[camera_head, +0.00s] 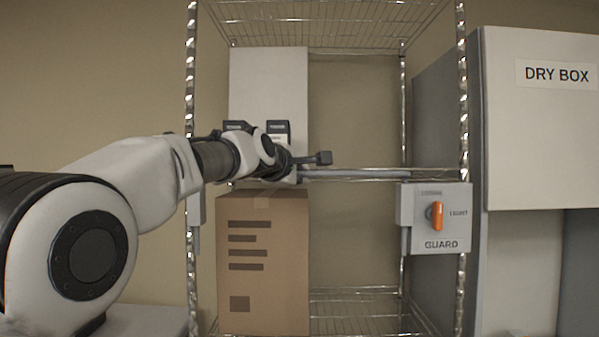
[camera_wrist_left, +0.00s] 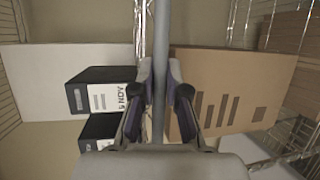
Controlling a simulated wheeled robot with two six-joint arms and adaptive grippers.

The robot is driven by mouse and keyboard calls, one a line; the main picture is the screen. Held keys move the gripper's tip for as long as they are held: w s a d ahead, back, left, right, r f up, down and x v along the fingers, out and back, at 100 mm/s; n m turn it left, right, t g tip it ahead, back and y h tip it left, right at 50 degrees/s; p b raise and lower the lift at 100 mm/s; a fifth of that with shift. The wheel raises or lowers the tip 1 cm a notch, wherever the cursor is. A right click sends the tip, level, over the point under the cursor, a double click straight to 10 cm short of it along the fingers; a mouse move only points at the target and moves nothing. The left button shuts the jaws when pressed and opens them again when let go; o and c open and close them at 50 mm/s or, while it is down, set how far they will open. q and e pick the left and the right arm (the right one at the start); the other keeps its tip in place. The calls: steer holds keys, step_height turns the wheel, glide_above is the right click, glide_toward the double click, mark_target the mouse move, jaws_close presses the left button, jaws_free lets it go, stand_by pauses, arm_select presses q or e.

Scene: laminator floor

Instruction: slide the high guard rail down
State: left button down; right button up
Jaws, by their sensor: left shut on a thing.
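The guard rail (camera_head: 360,174) is a grey horizontal bar across the front of the wire rack, at about the height of the middle shelf. Its right part shows in the head view and runs toward the grey GUARD box; my left arm and gripper hide its left part. In the left wrist view the rail (camera_wrist_left: 161,35) runs upright through the picture's middle, between the fingers. My left gripper (camera_head: 294,176) is shut on the rail, and its fingers (camera_wrist_left: 160,85) lie on both sides of it. My right gripper is not in view.
The GUARD box (camera_head: 442,246) with an orange knob (camera_head: 437,215) is at the right post. A cardboard carton (camera_head: 285,260) stands below the rail. A white box (camera_head: 268,80) and dark binders (camera_wrist_left: 98,90) are above. The DRY BOX cabinet (camera_head: 540,130) stands at right.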

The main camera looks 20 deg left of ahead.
arm_select(q)
steer(key=c, duration=1.2)
jaws_free()
steer(key=shift+w+f, duration=0.1)
steer(key=shift+f, duration=0.3)
steer(key=shift+w, duration=0.1)
